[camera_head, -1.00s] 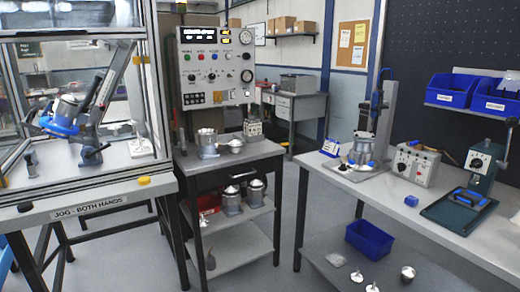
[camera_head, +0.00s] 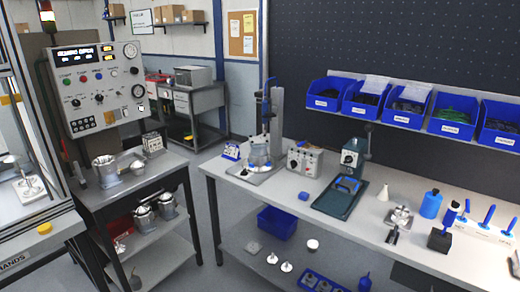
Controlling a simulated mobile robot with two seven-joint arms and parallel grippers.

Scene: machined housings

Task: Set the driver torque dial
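A grey control box (camera_head: 305,160) with several small dials and knobs on its front stands on the long workbench. It looks like the driver's controller, but the dial markings are too small to read. Left of it, a driver stand (camera_head: 272,125) carries an upright driver with a blue top over a round metal housing (camera_head: 259,161). Neither of my grippers shows in the head view.
A dark green press (camera_head: 345,180) stands right of the box. Blue bins (camera_head: 410,108) hang above the bench (camera_head: 330,224). A test panel (camera_head: 98,88) and metal cart (camera_head: 140,183) stand left. Clear floor (camera_head: 214,240) lies between cart and bench.

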